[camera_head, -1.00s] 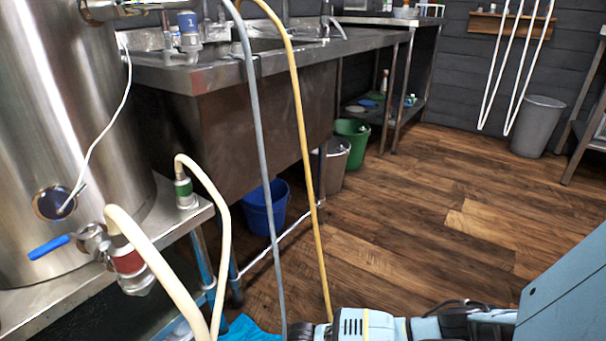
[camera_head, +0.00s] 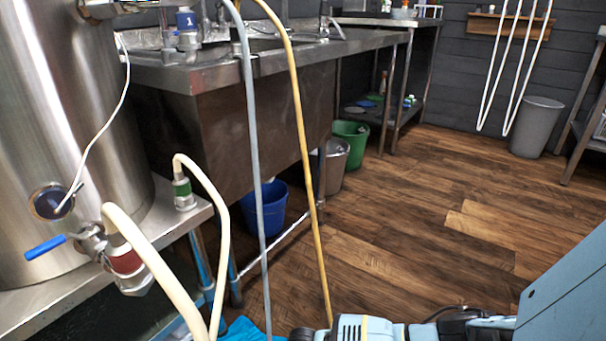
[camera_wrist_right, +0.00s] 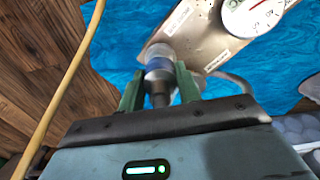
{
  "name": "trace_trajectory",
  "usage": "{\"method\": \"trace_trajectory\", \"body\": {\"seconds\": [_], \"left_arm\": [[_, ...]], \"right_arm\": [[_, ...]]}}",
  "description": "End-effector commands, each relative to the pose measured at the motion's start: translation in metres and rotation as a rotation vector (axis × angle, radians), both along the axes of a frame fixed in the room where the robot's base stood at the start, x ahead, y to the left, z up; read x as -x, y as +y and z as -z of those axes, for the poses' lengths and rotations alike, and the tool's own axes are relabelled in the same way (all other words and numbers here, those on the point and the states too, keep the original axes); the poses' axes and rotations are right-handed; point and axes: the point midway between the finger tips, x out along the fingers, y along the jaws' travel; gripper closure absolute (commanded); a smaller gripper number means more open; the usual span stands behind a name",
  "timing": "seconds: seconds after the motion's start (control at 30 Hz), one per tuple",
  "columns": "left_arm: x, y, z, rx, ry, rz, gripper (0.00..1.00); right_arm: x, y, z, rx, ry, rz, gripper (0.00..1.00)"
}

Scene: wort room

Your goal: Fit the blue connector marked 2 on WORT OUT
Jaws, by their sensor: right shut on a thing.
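My right gripper (camera_wrist_right: 160,84) is shut on a grey connector with a blue band (camera_wrist_right: 159,64), between its green fingers. The number on this connector is not readable. Its far end meets or overlaps the near end of a metal plate (camera_wrist_right: 193,32) with white labels and a round gauge (camera_wrist_right: 252,14). I cannot tell whether it is seated there, and the label text is too blurred to read. In the head view only part of my right arm shows at the bottom edge. My left gripper is not in view.
A blue-banded connector marked 1 (camera_head: 187,22) stands at the sink. A green-banded connector (camera_head: 183,193) stands on the steel table, and a red-banded one (camera_head: 127,264) is at the tank valve. Grey (camera_head: 252,130) and yellow (camera_head: 303,140) hoses hang in front. Blue sheeting (camera_wrist_right: 120,55) lies beneath the plate.

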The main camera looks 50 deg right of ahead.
Motion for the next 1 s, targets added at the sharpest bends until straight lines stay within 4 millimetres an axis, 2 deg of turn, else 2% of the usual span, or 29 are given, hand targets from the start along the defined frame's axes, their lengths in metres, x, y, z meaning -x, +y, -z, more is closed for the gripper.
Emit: {"method": "trace_trajectory", "body": {"seconds": [0.03,0.07,0.23,0.57,0.67,1.0], "left_arm": [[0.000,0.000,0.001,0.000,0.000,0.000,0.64],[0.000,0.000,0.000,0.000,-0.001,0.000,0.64],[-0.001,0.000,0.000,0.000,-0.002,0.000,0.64],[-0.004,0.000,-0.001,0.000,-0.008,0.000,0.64],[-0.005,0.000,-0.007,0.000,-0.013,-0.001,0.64],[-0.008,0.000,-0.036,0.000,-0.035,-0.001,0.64]], "right_arm": [[0.000,0.000,0.001,0.000,0.000,0.000,0.93],[0.000,0.000,0.001,0.000,-0.001,0.000,0.64],[0.000,0.000,0.001,0.000,0.000,0.000,0.42],[0.000,0.000,-0.002,0.000,0.000,0.000,0.41],[0.000,0.000,-0.011,0.000,-0.001,0.000,0.41],[0.000,0.000,-0.063,0.000,-0.003,0.000,0.41]]}}
